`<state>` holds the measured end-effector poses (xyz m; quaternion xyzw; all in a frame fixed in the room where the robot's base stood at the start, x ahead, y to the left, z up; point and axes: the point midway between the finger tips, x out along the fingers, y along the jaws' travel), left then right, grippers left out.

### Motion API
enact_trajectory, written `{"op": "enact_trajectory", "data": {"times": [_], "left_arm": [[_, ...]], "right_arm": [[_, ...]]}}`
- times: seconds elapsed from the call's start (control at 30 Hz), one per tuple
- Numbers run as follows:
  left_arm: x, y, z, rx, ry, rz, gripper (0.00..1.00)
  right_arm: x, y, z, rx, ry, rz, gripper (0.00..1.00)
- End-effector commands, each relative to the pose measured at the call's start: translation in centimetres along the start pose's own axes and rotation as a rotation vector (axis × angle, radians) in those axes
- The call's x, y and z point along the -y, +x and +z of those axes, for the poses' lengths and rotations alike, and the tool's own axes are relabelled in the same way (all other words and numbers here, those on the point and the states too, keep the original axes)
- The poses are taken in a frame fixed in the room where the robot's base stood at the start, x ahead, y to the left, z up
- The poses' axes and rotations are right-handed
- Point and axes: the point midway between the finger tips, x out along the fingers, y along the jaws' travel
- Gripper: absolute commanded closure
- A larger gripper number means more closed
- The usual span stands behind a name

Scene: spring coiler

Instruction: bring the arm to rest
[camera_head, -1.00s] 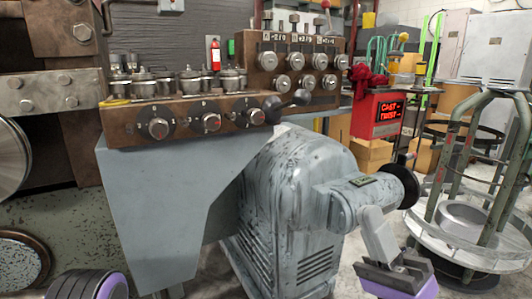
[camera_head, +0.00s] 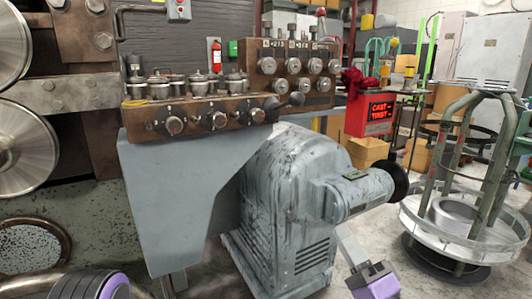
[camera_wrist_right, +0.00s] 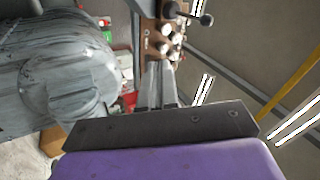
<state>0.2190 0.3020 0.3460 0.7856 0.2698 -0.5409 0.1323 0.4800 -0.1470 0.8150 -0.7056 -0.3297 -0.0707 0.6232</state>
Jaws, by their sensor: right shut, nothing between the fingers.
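My right gripper (camera_head: 345,232) is at the lower middle right of the head view, its grey fingers pointing up in front of the blue-grey motor housing (camera_head: 295,190). Its fingers are together with nothing between them. In the picture it overlaps the housing's lower right side; I cannot tell the gap between them. In the right wrist view the shut fingers (camera_wrist_right: 158,75) stand up from the dark palm, with the purple wrist below. My left gripper is out of view. Part of my own arm with a purple ring shows at the lower left of the head view.
The coiler's control panel (camera_head: 195,118) with knobs stands at the left. A red display box (camera_head: 370,114) is behind the housing. A wire reel stand (camera_head: 470,235) stands on the right. Grey floor shows between housing and stand.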

Motion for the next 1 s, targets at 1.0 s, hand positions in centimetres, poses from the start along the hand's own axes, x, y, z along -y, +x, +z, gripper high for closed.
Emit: {"op": "enact_trajectory", "data": {"times": [1.0], "left_arm": [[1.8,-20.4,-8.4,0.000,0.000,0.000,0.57]], "right_arm": [[-6.3,-38.7,-1.0,0.546,-0.571,1.919,1.00]]}}
